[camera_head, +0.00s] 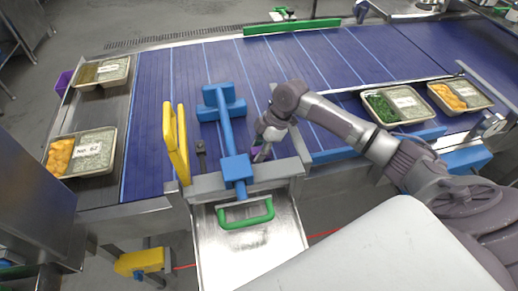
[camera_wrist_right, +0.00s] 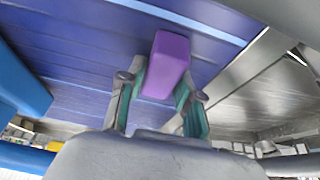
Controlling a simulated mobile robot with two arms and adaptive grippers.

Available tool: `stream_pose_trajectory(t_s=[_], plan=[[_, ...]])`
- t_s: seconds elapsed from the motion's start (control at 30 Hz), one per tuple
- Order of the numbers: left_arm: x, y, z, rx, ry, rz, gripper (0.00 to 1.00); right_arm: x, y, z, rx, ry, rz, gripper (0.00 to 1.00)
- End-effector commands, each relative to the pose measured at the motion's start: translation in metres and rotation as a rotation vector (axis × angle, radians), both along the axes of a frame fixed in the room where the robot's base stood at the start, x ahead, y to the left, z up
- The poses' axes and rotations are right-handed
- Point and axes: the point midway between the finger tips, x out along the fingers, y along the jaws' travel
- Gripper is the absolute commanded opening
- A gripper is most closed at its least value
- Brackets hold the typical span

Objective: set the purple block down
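The purple block (camera_wrist_right: 167,62) shows in the right wrist view, between the two finger pads of my right gripper (camera_wrist_right: 161,88). The pads appear to touch its sides, so the gripper looks shut on it. Blue conveyor surface lies behind the block. Whether the block's far end touches anything cannot be told. In the head view my right gripper (camera_head: 263,150) points down at the near edge of the blue conveyor, just right of the blue post. The block is mostly hidden there. My left gripper is not in view.
A blue post (camera_head: 229,135) and a yellow guard (camera_head: 176,145) stand left of my right gripper. A steel chute (camera_head: 275,244) with a green handle (camera_head: 246,223) is in front. Food trays lie at left (camera_head: 110,153) and right (camera_head: 385,108). The middle conveyor (camera_head: 300,60) is clear.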

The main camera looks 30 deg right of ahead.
Motion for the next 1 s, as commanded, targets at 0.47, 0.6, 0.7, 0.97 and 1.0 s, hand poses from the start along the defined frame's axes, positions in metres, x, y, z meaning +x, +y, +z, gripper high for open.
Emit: stream_pose_trajectory(t_s=[0.47, 0.6, 0.7, 0.97, 1.0], plan=[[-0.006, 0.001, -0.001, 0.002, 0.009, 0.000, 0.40, 0.000, -0.002, 0.005, 0.000, 0.000, 0.000, 0.55], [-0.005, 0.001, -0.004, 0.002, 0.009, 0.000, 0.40, -0.002, -0.009, 0.023, -0.002, -0.003, 0.001, 0.55], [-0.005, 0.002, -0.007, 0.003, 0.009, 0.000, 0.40, -0.003, -0.018, 0.043, -0.002, -0.005, -0.001, 0.55], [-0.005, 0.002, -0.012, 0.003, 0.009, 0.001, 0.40, -0.008, -0.036, 0.092, -0.001, -0.003, -0.001, 0.55], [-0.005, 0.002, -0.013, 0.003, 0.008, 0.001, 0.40, -0.009, -0.038, 0.097, 0.000, -0.002, -0.001, 0.55]])
